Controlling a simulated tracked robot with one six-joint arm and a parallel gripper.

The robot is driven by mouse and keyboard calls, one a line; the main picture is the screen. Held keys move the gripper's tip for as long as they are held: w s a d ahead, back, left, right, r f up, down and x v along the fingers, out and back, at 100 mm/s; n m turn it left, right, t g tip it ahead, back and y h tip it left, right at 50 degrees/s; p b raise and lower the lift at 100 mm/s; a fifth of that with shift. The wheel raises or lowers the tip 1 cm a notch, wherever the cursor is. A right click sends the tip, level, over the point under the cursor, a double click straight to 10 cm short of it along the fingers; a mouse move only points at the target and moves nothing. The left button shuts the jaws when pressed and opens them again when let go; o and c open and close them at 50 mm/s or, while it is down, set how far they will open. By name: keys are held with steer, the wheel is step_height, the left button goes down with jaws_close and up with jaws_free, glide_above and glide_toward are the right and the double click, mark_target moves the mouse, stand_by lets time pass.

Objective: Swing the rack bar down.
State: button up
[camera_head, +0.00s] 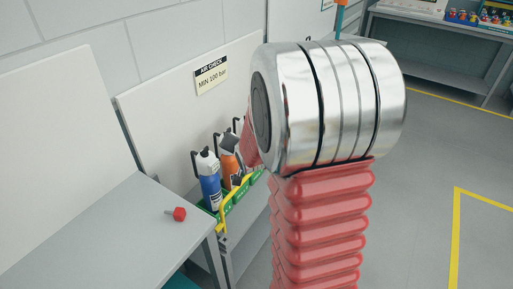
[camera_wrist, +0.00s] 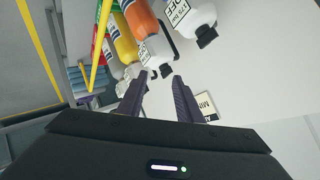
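The rack (camera_head: 229,207) is green and stands low by the wall, partly hidden behind my arm. It holds a blue cylinder (camera_head: 210,188), an orange cylinder (camera_head: 229,164) and a white one further back. A yellow bar (camera_head: 237,192) runs along the rack's front, by the lower cylinders; its far end is hidden. In the wrist view a yellow bar (camera_wrist: 98,45) slants at upper left, beside yellow and orange cylinders (camera_wrist: 142,20). My gripper (camera_wrist: 158,78) is open, with nothing between its dark fingers. It points toward the wall panel, apart from the bar.
A grey table (camera_head: 90,235) with a small red knob-like part (camera_head: 179,214) stands left of the rack. An "AIR CHECK" sign (camera_head: 211,76) is on the panel behind. A far bench (camera_head: 440,35) holds colourful items. The floor at right is clear, with yellow lines.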

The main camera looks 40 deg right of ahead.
steer(key=s+d+f+m+t+h, duration=0.1)
steer(key=s+d+f+m+t, duration=0.1)
steer(key=d+f+m, duration=0.3)
steer(key=s+d+f+m+t+h, duration=0.2)
steer(key=d+f+m, duration=0.3)
steer(key=d+f, duration=0.5)
step_height(320, 180, down, 4)
steer(key=shift+s+d+f, duration=0.1)
steer(key=shift+s+d, duration=0.1)
steer(key=shift+s, duration=0.15)
steer(key=x, duration=1.3)
steer(key=shift+w+d, duration=0.25)
steer(key=shift+w, duration=0.1)
steer(key=shift+c, duration=0.6)
jaws_close()
steer(key=shift+s, duration=0.1)
